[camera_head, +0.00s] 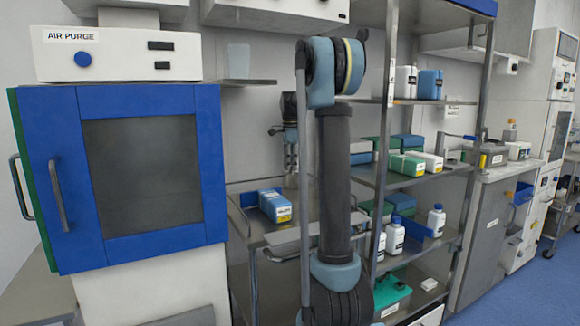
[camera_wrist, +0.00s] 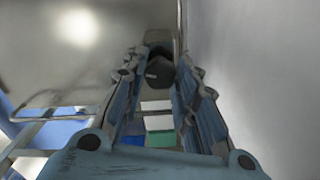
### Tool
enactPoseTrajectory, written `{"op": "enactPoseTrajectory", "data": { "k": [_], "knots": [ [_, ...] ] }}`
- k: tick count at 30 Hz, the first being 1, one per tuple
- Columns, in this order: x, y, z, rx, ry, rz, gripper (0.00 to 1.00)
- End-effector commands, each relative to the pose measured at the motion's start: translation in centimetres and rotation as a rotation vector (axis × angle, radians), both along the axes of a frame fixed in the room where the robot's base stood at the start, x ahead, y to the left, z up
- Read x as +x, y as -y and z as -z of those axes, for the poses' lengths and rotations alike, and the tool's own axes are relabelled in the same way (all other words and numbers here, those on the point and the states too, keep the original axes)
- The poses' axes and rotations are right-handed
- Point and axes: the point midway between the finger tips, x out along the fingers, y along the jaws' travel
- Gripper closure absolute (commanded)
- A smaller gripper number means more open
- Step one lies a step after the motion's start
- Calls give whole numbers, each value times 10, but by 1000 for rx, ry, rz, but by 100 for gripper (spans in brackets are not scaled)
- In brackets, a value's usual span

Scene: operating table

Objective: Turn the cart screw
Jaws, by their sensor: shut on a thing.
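A dark rounded piece (camera_wrist: 159,72), which may be the cart screw, sits between the fingers in the wrist view. My gripper (camera_wrist: 157,55) is closed in around it, its two blue-grey fingers converging at the far end. The fingertips partly cover the piece, so its full shape and turn angle cannot be told. In the head view my gripper (camera_head: 291,166) is small and points down beside the wall, behind my arm. The metal cart (camera_head: 268,226) stands below it. The screw cannot be made out in the head view.
A blue-framed cabinet (camera_head: 139,165) stands at the left. A blue-and-white box (camera_head: 274,206) lies on the cart top. The metal shelf rack (camera_head: 435,178) with boxes and bottles is close on the right. A grey wall surface (camera_wrist: 255,75) is right of the fingers.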

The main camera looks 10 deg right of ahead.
Motion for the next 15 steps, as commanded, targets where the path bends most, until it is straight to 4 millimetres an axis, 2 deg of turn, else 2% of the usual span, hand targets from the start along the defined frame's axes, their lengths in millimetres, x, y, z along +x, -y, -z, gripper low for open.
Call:
{"op": "enactPoseTrajectory", "data": {
  "k": [15],
  "knots": [
    [3,-1,-1,1,7,43,96]
  ]
}}
